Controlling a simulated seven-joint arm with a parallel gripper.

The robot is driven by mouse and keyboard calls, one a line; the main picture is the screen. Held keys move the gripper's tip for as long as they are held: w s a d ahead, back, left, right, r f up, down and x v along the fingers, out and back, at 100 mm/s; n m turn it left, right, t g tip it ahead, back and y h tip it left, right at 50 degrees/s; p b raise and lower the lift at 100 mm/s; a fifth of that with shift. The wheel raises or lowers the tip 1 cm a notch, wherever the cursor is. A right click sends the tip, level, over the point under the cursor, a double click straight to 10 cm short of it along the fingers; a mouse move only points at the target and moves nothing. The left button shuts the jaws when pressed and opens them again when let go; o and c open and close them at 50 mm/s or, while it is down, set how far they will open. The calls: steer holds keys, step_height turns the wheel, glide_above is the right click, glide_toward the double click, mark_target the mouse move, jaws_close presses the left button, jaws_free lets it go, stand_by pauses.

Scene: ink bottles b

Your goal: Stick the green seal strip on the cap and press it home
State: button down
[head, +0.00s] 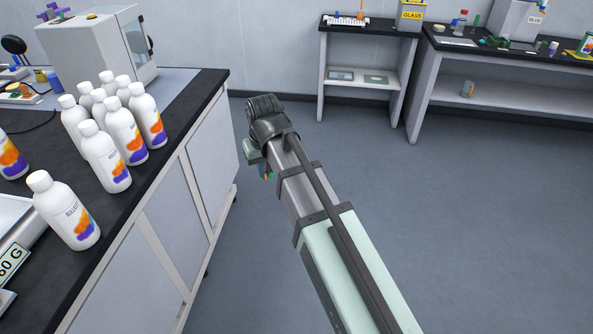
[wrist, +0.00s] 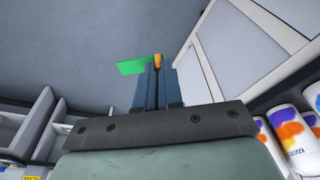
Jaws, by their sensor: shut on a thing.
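My gripper (wrist: 157,82) is shut on the green seal strip (wrist: 131,67), which sticks out to the left of the fingers in the wrist view. A small orange piece (wrist: 157,60) shows between the fingertips; I cannot tell whether it belongs to the strip. In the head view my gripper is mostly hidden by my wrist, out over the floor to the right of the bench. White bottles with white caps (head: 39,181) stand upright on the bench, apart from the strip. I cannot tell which cap is the task's.
The dark-topped bench (head: 170,170) runs along the left, with several bottles grouped near its edge. A scale (head: 14,225) stands at its lower left and a white machine (head: 95,45) at its back. The floor (head: 420,220) is clear; shelved tables (head: 365,75) stand along the far wall.

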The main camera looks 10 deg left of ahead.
steer(key=s+a+r+n, duration=0.1)
steer(key=s+a+r, duration=0.2)
steer(key=a, duration=0.4)
steer(key=s+a+r+n, duration=0.1)
steer(key=s+a+r, duration=0.15)
steer(key=a, duration=0.45)
steer(key=s+a+r+n, duration=0.2)
steer(key=s+a+r, duration=0.15)
steer(key=a, duration=0.35)
steer(key=s+a+r+n+g, duration=0.1)
steer(key=s+a+r+n, duration=0.2)
steer(key=s+a+r, duration=0.5)
steer(key=s+a+r+n+y, duration=0.1)
steer(key=s+a+r+n, duration=0.3)
steer(key=s+a+r, duration=0.5)
steer(key=a, duration=0.6)
steer(key=shift+a+r+g, duration=0.3)
steer(key=shift+a+g, duration=0.05)
steer(key=shift+g, duration=0.05)
steer(key=shift+f, duration=0.15)
steer(key=shift+f, duration=4.45)
